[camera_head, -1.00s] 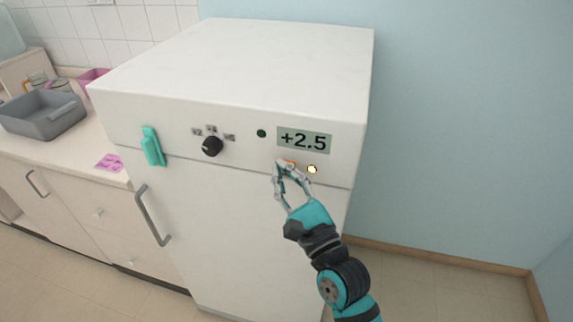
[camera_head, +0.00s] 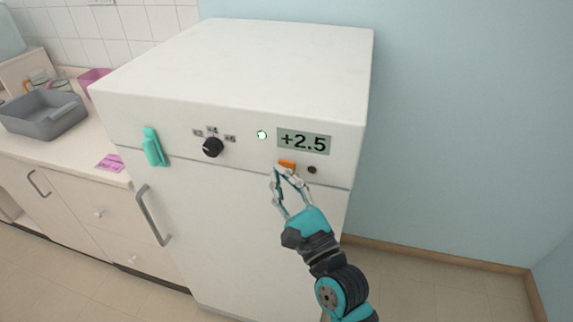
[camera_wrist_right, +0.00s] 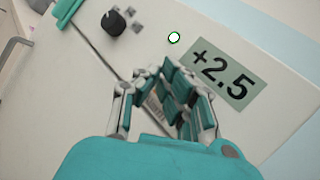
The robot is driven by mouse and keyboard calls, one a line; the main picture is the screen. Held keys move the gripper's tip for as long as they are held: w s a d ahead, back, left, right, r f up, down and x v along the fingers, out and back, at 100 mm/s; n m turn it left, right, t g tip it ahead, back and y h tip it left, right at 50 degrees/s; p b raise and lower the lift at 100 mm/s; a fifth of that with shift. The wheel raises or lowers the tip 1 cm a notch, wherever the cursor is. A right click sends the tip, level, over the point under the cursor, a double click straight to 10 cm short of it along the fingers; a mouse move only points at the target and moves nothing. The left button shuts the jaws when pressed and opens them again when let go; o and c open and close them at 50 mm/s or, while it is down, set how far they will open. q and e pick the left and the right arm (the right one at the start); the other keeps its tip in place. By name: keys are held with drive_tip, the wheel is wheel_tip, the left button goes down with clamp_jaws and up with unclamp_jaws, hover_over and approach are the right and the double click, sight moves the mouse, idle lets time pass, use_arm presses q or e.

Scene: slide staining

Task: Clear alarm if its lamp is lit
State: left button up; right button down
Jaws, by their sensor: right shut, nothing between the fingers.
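The white fridge (camera_head: 240,230) has a front panel with a display (camera_head: 303,142) reading +2.5. Left of the display a small round lamp (camera_head: 262,135) is lit, white with a green rim; it also shows in the right wrist view (camera_wrist_right: 174,38). Below the display is an orange button (camera_head: 287,166), and right of it a small dark, unlit lamp (camera_head: 312,170). My right gripper (camera_head: 279,170) is shut and empty, its fingertips just below and left of the orange button; I cannot tell if they touch. The wrist view hides the button behind the fingers. My left gripper is not in view.
A black knob (camera_head: 213,147) with marked settings is on the panel, and a teal object (camera_head: 153,147) hangs at its left. The fridge handle (camera_head: 152,215) is below. A counter with a grey tub (camera_head: 42,128) and a pink note (camera_head: 110,163) stands at left. Floor at right is clear.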

drive_tip(key=s, duration=0.1)
drive_tip(key=s+a+p, duration=0.1)
drive_tip(key=s, duration=0.2)
drive_tip(key=shift+s+a, duration=0.25)
drive_tip(key=shift+s, duration=0.1)
idle(0.8)
